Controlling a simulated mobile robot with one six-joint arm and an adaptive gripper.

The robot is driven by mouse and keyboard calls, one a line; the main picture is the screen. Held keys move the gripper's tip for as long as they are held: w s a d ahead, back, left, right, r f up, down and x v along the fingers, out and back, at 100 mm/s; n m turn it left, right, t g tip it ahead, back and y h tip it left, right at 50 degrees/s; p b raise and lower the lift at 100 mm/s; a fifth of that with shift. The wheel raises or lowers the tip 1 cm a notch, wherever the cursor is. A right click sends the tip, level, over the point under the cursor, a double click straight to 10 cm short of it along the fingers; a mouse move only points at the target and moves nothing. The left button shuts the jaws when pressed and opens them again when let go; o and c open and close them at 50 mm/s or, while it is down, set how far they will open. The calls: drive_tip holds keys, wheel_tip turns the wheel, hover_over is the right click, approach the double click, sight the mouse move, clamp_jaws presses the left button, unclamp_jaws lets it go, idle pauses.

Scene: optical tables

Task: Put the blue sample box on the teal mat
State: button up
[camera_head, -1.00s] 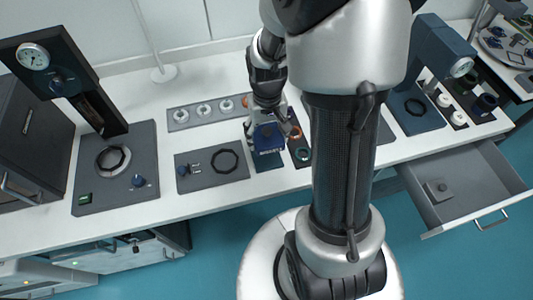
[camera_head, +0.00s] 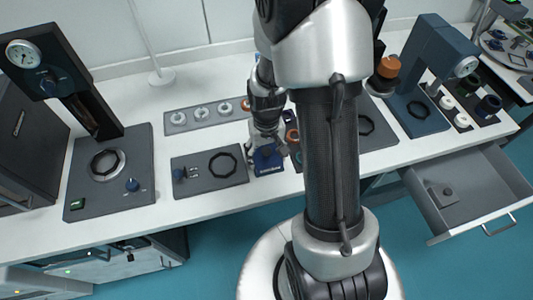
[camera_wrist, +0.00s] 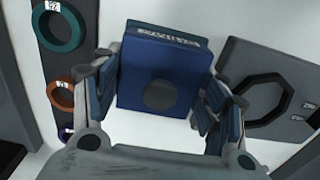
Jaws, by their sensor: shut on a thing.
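The blue sample box (camera_wrist: 158,78) is between the fingers of my gripper (camera_wrist: 160,105) in the wrist view, with a dark round spot on its near face and pale lettering along its far edge. It also shows in the head view (camera_head: 267,160), under my gripper (camera_head: 268,150) at the front of the white bench. My gripper is shut on the box. A thin teal edge of the mat (camera_wrist: 168,27) shows just past the box; the box hides most of the mat. I cannot tell whether the box touches the mat or is slightly above it.
Left of the box is a grey plate with a dark octagonal ring (camera_head: 222,164). A dark strip with coloured rings (camera_wrist: 62,70) lies on the box's other side. A tray of pale rings (camera_head: 201,113) is behind. An open drawer (camera_head: 470,190) juts out at right.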

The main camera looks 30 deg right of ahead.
drive_tip(key=o, duration=1.2)
drive_tip(key=s+a+r+n+t+p, duration=0.1)
drive_tip(key=s+a+r+p, duration=0.1)
drive_tip(key=r, duration=0.9)
drive_tip(key=s+a+r+t+p, duration=0.1)
drive_tip(key=a+r+p, duration=0.2)
drive_tip(key=r, duration=0.8)
drive_tip(key=shift+s+a+r+n+t, duration=0.4)
drive_tip(key=shift+s+a+r, duration=0.45)
drive_tip(key=shift+s+r, duration=0.75)
drive_tip(key=shift+s+a+r+n+t, duration=0.4)
drive_tip(key=shift+s+a+r, duration=0.65)
drive_tip(key=shift+s, duration=0.9)
drive_tip(key=shift+s+a+r+n+t, duration=0.3)
drive_tip(key=shift+s+a+r+t, duration=0.3)
drive_tip(key=shift+s+r, duration=1.05)
drive_tip(key=shift+s+a+f, duration=0.1)
